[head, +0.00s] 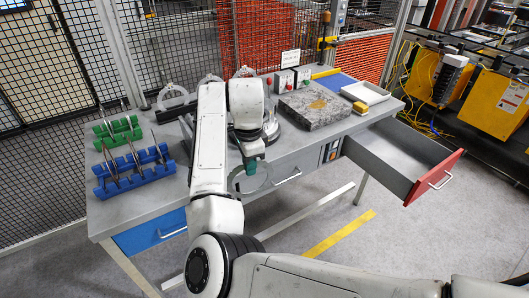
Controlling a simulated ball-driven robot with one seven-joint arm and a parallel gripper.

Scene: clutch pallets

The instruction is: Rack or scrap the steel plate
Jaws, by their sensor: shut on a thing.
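My gripper (251,165) points down over the front edge of the grey workbench. It is shut on a thin, ring-like steel plate (268,179), which hangs in front of the bench drawers; my arm hides part of it. A green rack (118,131) and a blue rack (133,168) stand at the left end of the bench, both with several thin plates upright in them. A drawer with a red front (435,178) stands open at the right and looks empty. A blue-fronted drawer (152,232) under the left end appears shut.
A granite block (318,106) with a tan patch, a white tray (365,93) and small button boxes (284,81) occupy the bench's right half. Ring-shaped stands (172,94) line the back. Mesh fencing is behind. The bench front between the racks and my arm is narrow.

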